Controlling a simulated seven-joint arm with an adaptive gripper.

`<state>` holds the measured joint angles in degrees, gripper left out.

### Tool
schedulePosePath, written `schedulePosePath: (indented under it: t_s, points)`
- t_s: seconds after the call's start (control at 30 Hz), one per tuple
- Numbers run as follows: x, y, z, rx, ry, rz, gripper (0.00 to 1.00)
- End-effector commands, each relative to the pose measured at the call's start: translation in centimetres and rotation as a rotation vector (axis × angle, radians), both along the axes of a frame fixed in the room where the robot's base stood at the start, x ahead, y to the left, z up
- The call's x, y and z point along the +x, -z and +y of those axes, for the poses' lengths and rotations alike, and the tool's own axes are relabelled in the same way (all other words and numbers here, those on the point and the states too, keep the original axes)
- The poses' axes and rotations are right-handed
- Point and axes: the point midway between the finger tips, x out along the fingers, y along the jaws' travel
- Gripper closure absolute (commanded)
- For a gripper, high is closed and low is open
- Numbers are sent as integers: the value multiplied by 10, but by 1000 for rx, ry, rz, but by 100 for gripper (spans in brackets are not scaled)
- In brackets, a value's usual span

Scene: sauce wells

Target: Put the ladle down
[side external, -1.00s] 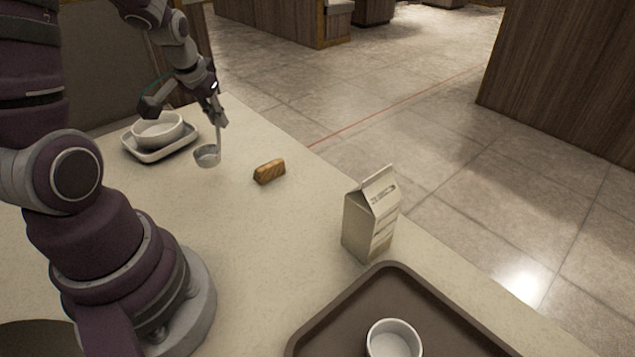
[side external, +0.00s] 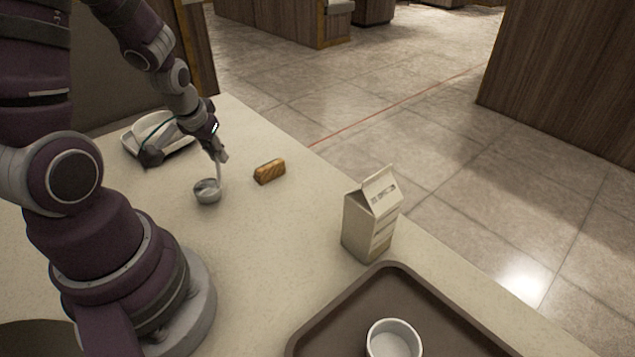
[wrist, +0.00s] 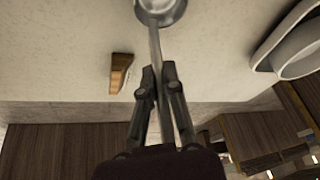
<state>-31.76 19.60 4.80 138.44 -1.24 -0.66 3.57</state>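The ladle (side external: 207,191) is a small grey metal cup with an upright, slim handle. Its bowl is low, at or just above the counter; I cannot tell whether it touches. My gripper (side external: 221,157) is shut on the upper part of the handle. In the wrist view the ladle's bowl (wrist: 161,10) is at the top edge, partly cut off. The handle runs down between the fingers of my gripper (wrist: 159,70).
A white bowl on a white tray (side external: 186,147) stands behind my wrist. A brown loaf-like block (side external: 269,171) lies right of the ladle. A carton (side external: 370,218) and a dark tray (side external: 345,312) with a white cup (side external: 393,341) are nearer. The counter between is clear.

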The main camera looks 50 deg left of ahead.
Motion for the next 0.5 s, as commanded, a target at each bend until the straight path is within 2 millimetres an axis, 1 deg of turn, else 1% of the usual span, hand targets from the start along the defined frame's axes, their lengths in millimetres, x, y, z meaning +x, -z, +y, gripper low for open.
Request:
schedulePosePath:
  t_s: [0.2, 0.23, 0.43, 0.5]
  points:
    - [0, 3, 0, -1, 0, 1, 100]
    - [0, 3, 0, 0, 0, 0, 94]
    - [0, 2, 0, 0, 0, 0, 68]
    - [0, 2, 0, 0, 0, 0, 67]
